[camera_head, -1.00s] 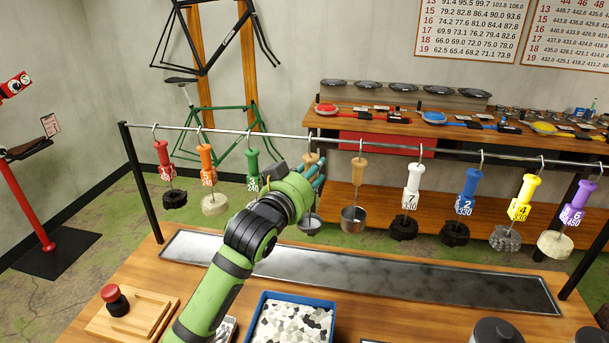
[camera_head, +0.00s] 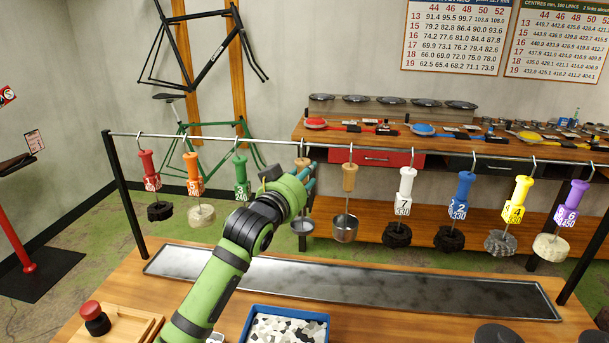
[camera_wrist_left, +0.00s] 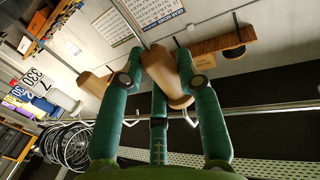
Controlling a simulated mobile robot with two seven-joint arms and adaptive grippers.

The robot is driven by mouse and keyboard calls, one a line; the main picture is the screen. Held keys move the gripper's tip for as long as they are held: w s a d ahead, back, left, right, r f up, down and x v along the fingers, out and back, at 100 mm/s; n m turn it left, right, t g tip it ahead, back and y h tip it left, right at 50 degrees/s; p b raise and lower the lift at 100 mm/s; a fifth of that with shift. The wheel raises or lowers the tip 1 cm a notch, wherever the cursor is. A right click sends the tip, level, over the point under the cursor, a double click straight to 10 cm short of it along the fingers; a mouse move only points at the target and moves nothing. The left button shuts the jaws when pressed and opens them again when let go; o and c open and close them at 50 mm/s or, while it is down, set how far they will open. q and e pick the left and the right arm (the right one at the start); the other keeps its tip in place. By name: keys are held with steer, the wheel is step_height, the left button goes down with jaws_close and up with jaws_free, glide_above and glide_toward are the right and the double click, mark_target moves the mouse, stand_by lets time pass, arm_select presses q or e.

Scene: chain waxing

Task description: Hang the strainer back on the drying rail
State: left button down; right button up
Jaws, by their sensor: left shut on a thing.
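The strainer, with a small metal cup (camera_head: 302,228) and a wooden handle (camera_wrist_left: 165,76), is in my left gripper (camera_head: 305,180), whose teal fingers are shut around the handle. In the head view the gripper hides part of the handle. The strainer hangs upright at the drying rail (camera_head: 270,144), left of a second wooden-handled metal cup (camera_head: 345,228). Its hook top meets the rail in the picture; I cannot tell whether it rests on it. In the left wrist view the rail (camera_wrist_left: 255,108) crosses behind the fingers. My right gripper is not in view.
Red, orange and green-handled tools (camera_head: 240,172) hang left of the strainer; white, blue, yellow and purple ones (camera_head: 464,187) hang right. Below lie a long metal drip tray (camera_head: 400,287), a blue-rimmed bin (camera_head: 250,318) and a red button (camera_head: 92,312).

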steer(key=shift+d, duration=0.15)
arm_select(q)
steer(key=c, duration=0.8)
jaws_free()
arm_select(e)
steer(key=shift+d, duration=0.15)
arm_select(q)
steer(key=shift+o, duration=0.2)
steer(key=p+v, duration=0.6)
steer(key=v, duration=0.5)
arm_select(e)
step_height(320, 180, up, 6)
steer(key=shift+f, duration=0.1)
